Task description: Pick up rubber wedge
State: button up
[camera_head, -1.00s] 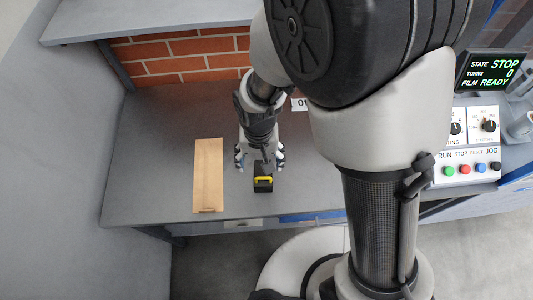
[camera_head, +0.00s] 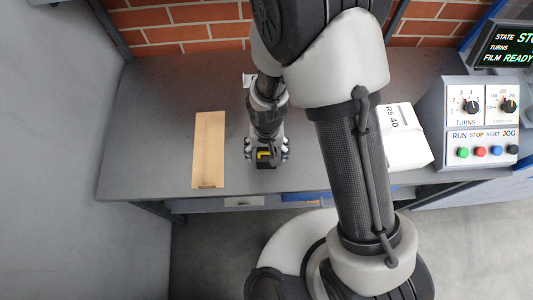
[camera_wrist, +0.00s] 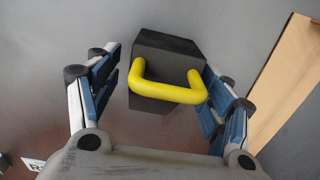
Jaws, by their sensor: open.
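The rubber wedge (camera_wrist: 165,60) is a black block with a yellow U-shaped handle (camera_wrist: 170,92). In the wrist view it lies between the blue-padded fingers of my gripper (camera_wrist: 158,100), which are open on either side of it. A gap shows on the left; on the right the finger is close to the block, and I cannot tell if it touches. In the head view my gripper (camera_head: 266,153) is over the wedge (camera_head: 266,160) near the front edge of the grey bench, and hides part of it.
A flat tan board (camera_head: 208,150) lies on the bench (camera_head: 150,120) left of my gripper. A white box (camera_head: 402,140) and a control panel (camera_head: 482,125) with knobs and buttons stand to the right. A brick wall (camera_head: 180,30) is behind. The bench between board and wall is clear.

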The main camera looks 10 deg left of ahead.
jog(key=shift+c, duration=0.5)
jog(key=c, duration=1.3)
